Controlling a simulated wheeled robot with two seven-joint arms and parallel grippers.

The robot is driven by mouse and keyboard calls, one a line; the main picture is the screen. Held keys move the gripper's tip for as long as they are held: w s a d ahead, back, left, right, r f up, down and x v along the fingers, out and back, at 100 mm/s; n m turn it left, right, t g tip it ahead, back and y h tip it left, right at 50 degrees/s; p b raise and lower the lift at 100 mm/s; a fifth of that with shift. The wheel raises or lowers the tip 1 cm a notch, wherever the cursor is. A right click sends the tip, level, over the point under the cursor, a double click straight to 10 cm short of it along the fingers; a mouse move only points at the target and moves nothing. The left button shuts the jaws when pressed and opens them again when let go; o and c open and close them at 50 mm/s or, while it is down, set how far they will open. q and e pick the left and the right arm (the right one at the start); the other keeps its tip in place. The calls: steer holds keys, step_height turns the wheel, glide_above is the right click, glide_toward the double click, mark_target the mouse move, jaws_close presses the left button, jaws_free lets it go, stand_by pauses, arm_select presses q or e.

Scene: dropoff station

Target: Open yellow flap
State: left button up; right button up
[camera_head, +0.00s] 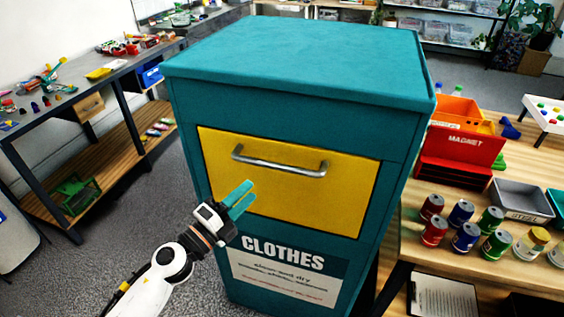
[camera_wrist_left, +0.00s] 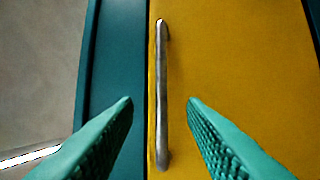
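The yellow flap (camera_head: 290,200) is set in the front of a teal clothes bin (camera_head: 300,55) and looks closed. A silver bar handle (camera_head: 280,167) runs across its upper part. My left gripper (camera_head: 241,195) is in front of the flap, below the handle's left end. In the left wrist view the fingers (camera_wrist_left: 160,103) are open, with the handle (camera_wrist_left: 162,95) in the gap between them. The yellow flap (camera_wrist_left: 235,60) fills the right side there. The handle does not look gripped. My right gripper is not in view.
A wooden table on the right holds several cans (camera_head: 465,237), a red magnet box (camera_head: 462,150) and a grey tray (camera_head: 520,200). A workbench (camera_head: 95,78) with tools stands at the left. Grey floor (camera_head: 120,215) is free between bench and bin.

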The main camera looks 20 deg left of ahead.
mark_target(276, 163)
arm_select(q)
steer(key=p+x, duration=0.2)
steer(key=x, duration=0.7)
steer(key=shift+w+d+p, duration=0.1)
steer(key=shift+w+p, duration=0.2)
steer(key=shift+p, duration=0.1)
steer(key=shift+w+d, duration=0.3)
steer(key=shift+w, duration=0.35)
steer(key=shift+c, duration=0.2)
jaws_close()
